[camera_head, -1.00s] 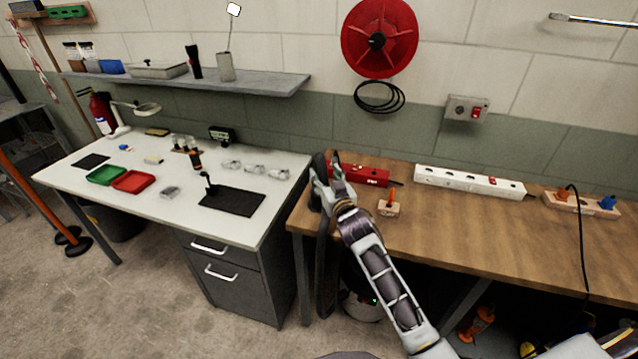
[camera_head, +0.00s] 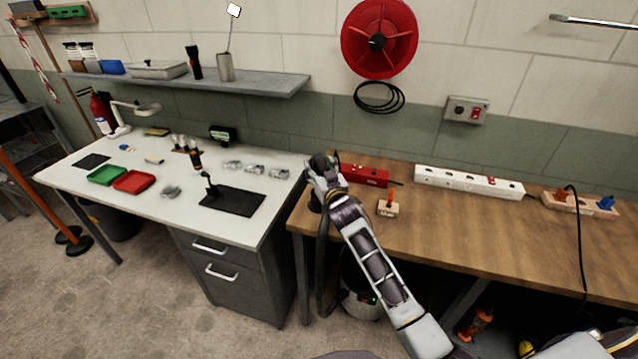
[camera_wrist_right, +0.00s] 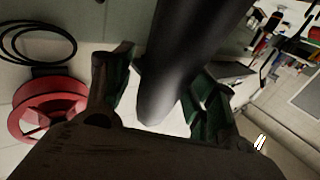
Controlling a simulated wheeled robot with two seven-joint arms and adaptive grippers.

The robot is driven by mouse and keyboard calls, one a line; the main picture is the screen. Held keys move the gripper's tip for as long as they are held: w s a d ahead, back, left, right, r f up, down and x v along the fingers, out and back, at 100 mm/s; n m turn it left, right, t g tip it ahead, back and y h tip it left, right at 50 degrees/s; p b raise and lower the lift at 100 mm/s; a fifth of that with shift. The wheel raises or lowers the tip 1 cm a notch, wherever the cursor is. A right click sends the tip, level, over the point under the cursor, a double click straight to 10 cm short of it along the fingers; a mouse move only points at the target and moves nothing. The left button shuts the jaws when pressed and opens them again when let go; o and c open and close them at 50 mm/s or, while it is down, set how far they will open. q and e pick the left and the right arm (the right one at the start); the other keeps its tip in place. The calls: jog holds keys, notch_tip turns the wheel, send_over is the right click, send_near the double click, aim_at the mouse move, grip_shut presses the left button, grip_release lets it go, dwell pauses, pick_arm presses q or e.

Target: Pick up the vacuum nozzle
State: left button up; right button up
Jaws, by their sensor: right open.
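The vacuum nozzle is a dark, rounded tube (camera_wrist_right: 185,55). In the right wrist view it runs down from the top edge between my two fingers. My right gripper (camera_wrist_right: 158,95) is open, with one finger on each side of the tube; whether either finger touches it cannot be told. In the head view my right gripper (camera_head: 322,172) is at the left end of the wooden bench and covers much of the nozzle. A dark hose (camera_head: 325,265) hangs below it beside the bench. My left gripper is not in view.
The wooden bench (camera_head: 470,235) carries a red power box (camera_head: 365,176), a small block with an orange peg (camera_head: 388,207) and a white power strip (camera_head: 468,182). A white table (camera_head: 150,205) with trays and small tools stands to the left. A red reel (camera_head: 378,40) hangs above.

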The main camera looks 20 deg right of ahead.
jog(key=shift+w, duration=0.1)
dwell(0.4)
grip_shut()
